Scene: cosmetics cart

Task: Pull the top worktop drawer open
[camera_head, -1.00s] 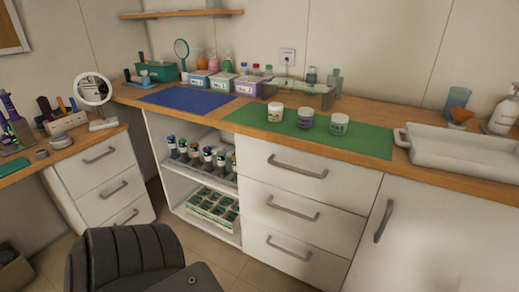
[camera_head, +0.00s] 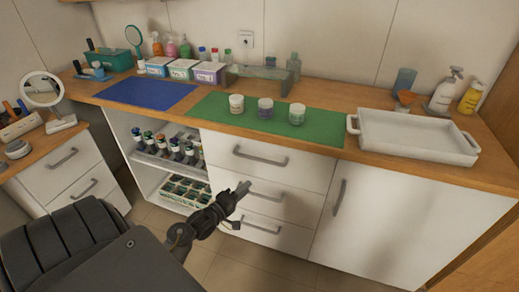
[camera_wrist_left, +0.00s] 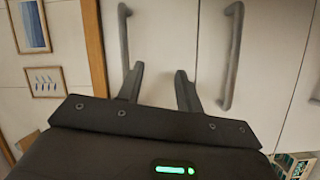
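The white top worktop drawer (camera_head: 300,171) is shut, flush with the drawers below it. Its grey bar handle (camera_head: 260,158) is clear in the head view. My left gripper (camera_head: 239,207) is open and empty in front of the middle and lower drawers in that view, below the top handle. In the left wrist view, my left gripper (camera_wrist_left: 159,82) shows two parted fingers with nothing between them. The top drawer's handle (camera_wrist_left: 124,37) appears beyond the left finger, and the middle handle (camera_wrist_left: 233,57) lies to the right. Contact with either handle cannot be confirmed. My right gripper is out of view.
Jars stand on the green mat (camera_head: 323,131) above the drawers. A white tray (camera_head: 414,151) sits to the right on the worktop. Open shelves with bottles (camera_head: 176,148) are left of the drawers. A cupboard door (camera_head: 383,222) is on the right.

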